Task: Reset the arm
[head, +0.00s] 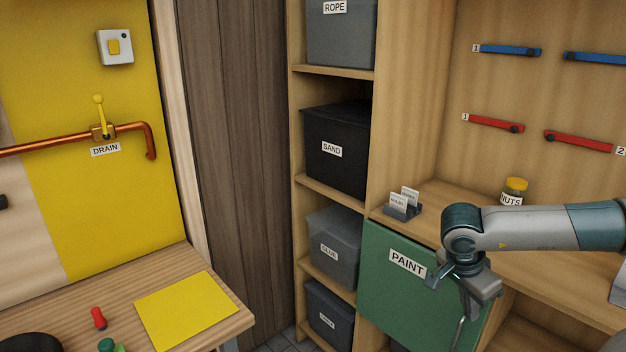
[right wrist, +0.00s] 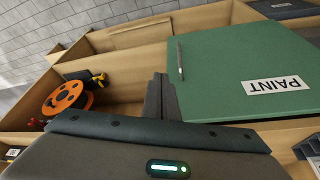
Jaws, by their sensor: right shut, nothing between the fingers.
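My right arm comes in from the right in the head view, bent down at the wrist. My right gripper (head: 462,318) hangs in front of the green PAINT cabinet door (head: 385,287), near its right side. In the right wrist view the gripper's fingers (right wrist: 160,97) are together with nothing between them. The green door (right wrist: 240,65) lies just beside them, with its metal handle (right wrist: 180,60) close to the fingertips. I cannot tell whether the fingers touch the door. My left gripper is not in view.
A wooden bench (head: 85,300) with a yellow sheet (head: 186,309) stands at the lower left. Shelves hold a SAND bin (head: 340,120) and other bins. A NUTS jar (head: 515,188) and card holder (head: 403,209) stand on the counter. An orange reel (right wrist: 65,98) lies in an open compartment beside the door.

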